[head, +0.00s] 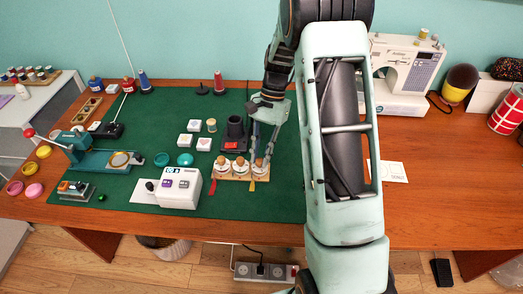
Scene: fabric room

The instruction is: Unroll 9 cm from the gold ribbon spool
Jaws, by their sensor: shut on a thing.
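A wooden stand (235,178) on the green mat holds three small spools with pale round tops in a row. A red ribbon tail (212,185) hangs from the left end, and a short gold ribbon tail (252,186) lies at the front near the right end. The rightmost spool, which I take as the gold ribbon spool (260,172), stands upright in the stand. My gripper (260,161) points down over this spool, its fingers shut on the spool's top. The fingers partly cover the spool, and the exact contact is too small to see.
A dark cup-like holder (235,130) stands just behind the stand. A white box with buttons (180,186) is to the left, and white tiles (185,140) lie behind. A teal press (90,155) is farther left. A sewing machine (405,70) stands back right. Bare table (440,210) lies right.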

